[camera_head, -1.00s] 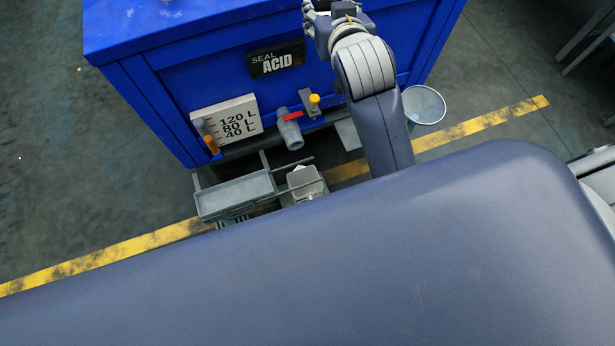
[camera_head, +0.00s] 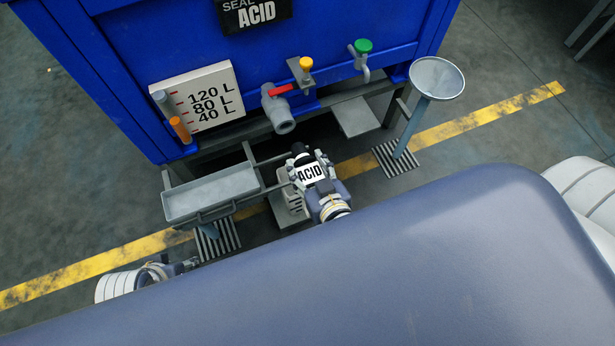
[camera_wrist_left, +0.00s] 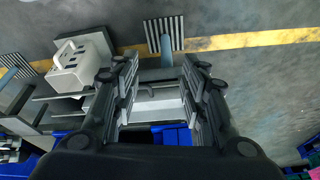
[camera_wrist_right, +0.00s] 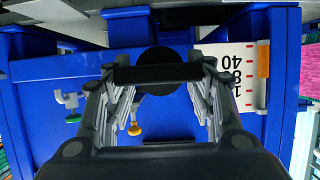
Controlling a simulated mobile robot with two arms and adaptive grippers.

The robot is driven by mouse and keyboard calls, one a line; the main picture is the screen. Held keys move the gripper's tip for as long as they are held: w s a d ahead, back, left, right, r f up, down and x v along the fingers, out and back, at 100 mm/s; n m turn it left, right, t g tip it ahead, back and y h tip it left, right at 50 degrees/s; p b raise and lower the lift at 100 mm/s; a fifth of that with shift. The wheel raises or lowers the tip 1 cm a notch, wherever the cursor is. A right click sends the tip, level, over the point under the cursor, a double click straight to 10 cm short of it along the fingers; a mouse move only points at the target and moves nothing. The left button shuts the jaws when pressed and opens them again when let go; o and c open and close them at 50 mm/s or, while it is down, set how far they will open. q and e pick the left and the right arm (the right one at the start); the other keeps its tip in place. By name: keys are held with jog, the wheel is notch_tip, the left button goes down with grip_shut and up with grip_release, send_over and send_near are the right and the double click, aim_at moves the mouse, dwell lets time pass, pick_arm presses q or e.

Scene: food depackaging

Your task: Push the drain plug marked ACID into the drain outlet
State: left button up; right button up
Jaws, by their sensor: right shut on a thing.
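The plug marked ACID (camera_head: 310,173) is black with a white label. My right gripper (camera_head: 308,163) is shut on it, in front of and below the tank, with its black end pointing toward the tank. In the right wrist view the plug's black round end (camera_wrist_right: 157,58) shows between the fingers. The grey drain outlet (camera_head: 285,127) with a red handle is on the tank front, above and slightly left of the plug, apart from it. My left gripper (camera_head: 190,264) is low at left; in the left wrist view its fingers (camera_wrist_left: 162,85) are open and empty.
The blue tank (camera_head: 330,60) has a level scale (camera_head: 205,95), a yellow knob (camera_head: 306,64) and a green knob (camera_head: 363,46). A grey tray (camera_head: 213,196) stands left of my right gripper. A round funnel on a post (camera_head: 437,78) is at right.

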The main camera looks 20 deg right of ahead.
aim_at(302, 159)
jog(key=shift+s+a+f, duration=0.2)
jog(key=shift+s+f, duration=0.05)
jog(key=shift+f, duration=0.1)
pick_arm(q)
jog(key=shift+r, duration=0.2)
jog(key=shift+f, duration=0.1)
pick_arm(e)
jog(key=shift+r, duration=0.1)
jog(key=w+p, duration=0.1)
jog(key=w, duration=0.2)
pick_arm(q)
notch_tip(302, 159, down, 6)
jog(key=shift+w+d+f+p, duration=0.15)
jog(key=shift+w+f+p, duration=0.05)
jog(key=shift+w+p, duration=0.2)
pick_arm(e)
jog(key=shift+w, duration=1.35)
pick_arm(q)
jog(key=shift+f, duration=0.1)
